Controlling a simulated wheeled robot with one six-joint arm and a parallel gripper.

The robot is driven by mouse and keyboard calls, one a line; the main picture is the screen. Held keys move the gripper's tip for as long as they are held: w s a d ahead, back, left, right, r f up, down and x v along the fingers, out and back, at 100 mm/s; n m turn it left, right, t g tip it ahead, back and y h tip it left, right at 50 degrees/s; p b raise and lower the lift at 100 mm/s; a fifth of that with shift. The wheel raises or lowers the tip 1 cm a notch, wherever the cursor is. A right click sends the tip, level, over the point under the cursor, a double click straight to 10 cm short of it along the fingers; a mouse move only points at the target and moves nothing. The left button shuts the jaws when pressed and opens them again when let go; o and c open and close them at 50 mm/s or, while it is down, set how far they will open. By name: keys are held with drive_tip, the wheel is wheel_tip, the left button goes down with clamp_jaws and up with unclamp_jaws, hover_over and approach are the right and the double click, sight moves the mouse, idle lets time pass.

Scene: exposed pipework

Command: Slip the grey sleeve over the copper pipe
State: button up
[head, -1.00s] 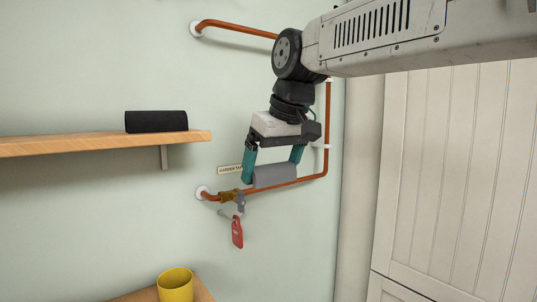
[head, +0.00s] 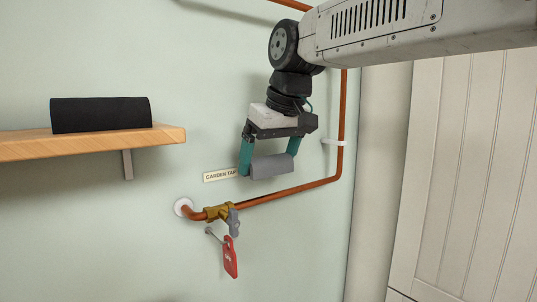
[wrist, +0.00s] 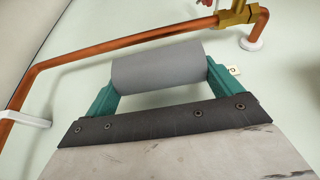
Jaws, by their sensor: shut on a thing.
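My gripper (head: 269,163), with teal fingers, is shut on the grey sleeve (head: 272,167), one finger at each end. The sleeve is a smooth, thick grey cylinder held lengthwise; in the wrist view it (wrist: 158,68) spans between the fingers. The copper pipe (head: 300,190) rises gently from a brass valve to a bend at the right, then goes up the wall. It shows unbroken just below the sleeve. In the wrist view the pipe (wrist: 110,47) passes beyond the sleeve, apart from it. Any slit in the sleeve is not visible.
A brass valve (head: 219,212) with a red tag (head: 230,257) sits at the pipe's left end. A white clip (head: 333,142) holds the upright pipe. A "GARDEN TAP" label (head: 220,174) is on the wall. A wooden shelf (head: 90,144) carries a black object (head: 101,114). A panelled door (head: 450,180) stands right.

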sight(272, 196)
drive_tip(key=shift+f, duration=2.3)
drive_tip(key=shift+s+d+f, duration=0.15)
drive_tip(key=shift+s+f, duration=0.05)
drive_tip(key=shift+f, duration=0.9)
drive_tip(key=o, duration=0.7)
drive_tip(key=shift+d+r, duration=0.1)
drive_tip(key=shift+r, duration=0.5)
drive_tip(key=v, duration=0.8)
drive_tip(key=shift+w+r, duration=0.1)
drive_tip(key=shift+r, duration=0.2)
